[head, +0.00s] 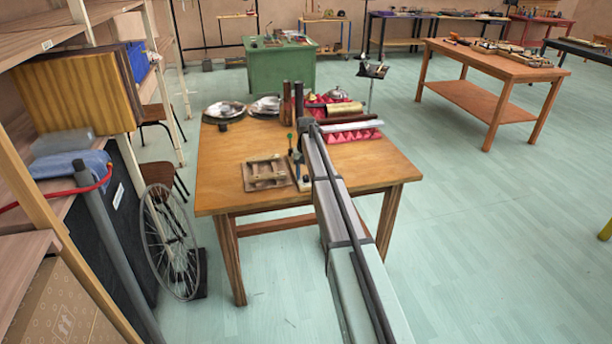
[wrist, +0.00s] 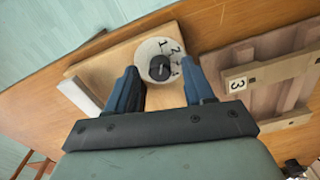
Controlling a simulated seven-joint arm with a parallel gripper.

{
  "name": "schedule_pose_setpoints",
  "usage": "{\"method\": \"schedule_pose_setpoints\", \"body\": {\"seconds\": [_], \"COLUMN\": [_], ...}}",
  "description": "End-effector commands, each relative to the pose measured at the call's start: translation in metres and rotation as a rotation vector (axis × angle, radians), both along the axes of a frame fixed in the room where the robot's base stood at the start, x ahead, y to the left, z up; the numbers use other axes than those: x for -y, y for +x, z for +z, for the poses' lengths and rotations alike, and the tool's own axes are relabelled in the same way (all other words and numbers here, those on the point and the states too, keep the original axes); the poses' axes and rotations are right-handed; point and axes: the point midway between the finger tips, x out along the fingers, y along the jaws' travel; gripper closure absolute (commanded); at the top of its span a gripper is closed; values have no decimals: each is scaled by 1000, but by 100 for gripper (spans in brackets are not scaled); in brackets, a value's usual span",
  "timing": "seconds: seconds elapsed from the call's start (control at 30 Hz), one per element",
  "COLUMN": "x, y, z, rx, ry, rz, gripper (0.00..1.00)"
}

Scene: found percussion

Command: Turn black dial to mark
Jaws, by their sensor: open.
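The black dial (wrist: 160,68) is a small round knob on a white disc (wrist: 147,49) with black numerals; a 1 and a 2 are readable. The disc sits on a light wooden board (wrist: 98,68) in the wrist view. My gripper (wrist: 160,80) is open, its two dark blue fingers apart, one on each side of the disc. Whether either fingertip touches the knob cannot be told. In the head view my arm covers most of the board, and the dial cannot be made out there.
A wooden panel with a tag marked 3 (wrist: 238,85) lies close to the right; in the head view the slatted panel (head: 266,183) lies on the wooden table (head: 222,165). Metal bowls (head: 224,108), upright tubes and a brass cylinder (head: 345,107) stand behind.

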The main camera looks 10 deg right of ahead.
Motion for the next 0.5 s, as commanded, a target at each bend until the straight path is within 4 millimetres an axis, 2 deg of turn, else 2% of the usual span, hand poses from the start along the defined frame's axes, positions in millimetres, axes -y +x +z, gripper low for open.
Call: {"method": "schedule_pose_setpoints", "body": {"seconds": [0.13,0.43,0.5], "x": [0,0,0], "y": [0,0,0], "z": [-7,-8,-8], "rx": [0,0,0], "ry": [0,0,0], "rz": [0,0,0], "gripper": [47,47,54]}}
